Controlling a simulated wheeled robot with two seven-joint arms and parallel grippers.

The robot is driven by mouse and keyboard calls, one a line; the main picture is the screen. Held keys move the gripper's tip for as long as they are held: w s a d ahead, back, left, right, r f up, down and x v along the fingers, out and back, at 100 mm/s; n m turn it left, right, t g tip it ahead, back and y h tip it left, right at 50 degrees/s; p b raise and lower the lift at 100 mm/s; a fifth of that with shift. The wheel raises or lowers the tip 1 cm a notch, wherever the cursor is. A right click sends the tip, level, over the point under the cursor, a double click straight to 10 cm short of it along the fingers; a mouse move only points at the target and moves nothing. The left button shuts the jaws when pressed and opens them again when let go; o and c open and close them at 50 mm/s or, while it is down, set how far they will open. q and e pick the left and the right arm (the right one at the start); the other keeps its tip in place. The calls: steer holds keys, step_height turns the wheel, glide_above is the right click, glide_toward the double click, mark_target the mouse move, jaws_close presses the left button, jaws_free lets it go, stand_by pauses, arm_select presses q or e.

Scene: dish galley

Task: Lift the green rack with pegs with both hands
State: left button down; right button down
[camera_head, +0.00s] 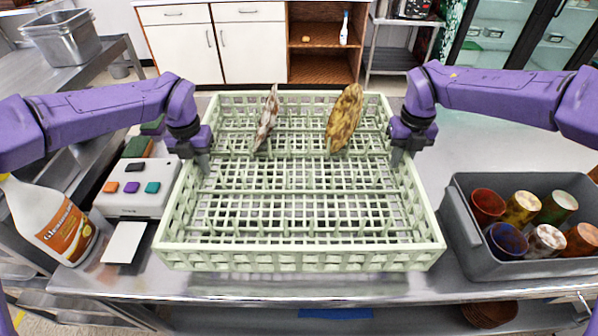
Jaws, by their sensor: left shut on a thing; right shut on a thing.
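The pale green rack with pegs (300,258) fills the middle of the head view, above the steel counter. Two plates stand on edge among its pegs near the back: a mottled brown-white plate (267,118) and a yellow-brown plate (345,117). My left gripper (203,163) is shut on the rack's left side wall. My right gripper (397,157) is shut on the rack's right side wall. The fingertips are partly hidden by the wall and the wrists. I cannot tell for sure whether the rack's underside touches the counter.
A grey bin (470,250) with several coloured cups stands close to the rack's right. A button box (140,187), a white card (124,242) and a spray bottle (52,222) are at the left. White cabinets (215,45) stand behind. Counter at the back right is clear.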

arm_select(q)
steer(key=shift+r, duration=0.55)
arm_select(e)
steer(key=shift+r, duration=0.55)
arm_select(q)
steer(key=shift+w+f, duration=0.1)
steer(key=shift+f, duration=0.05)
arm_select(e)
steer(key=shift+f, duration=0.15)
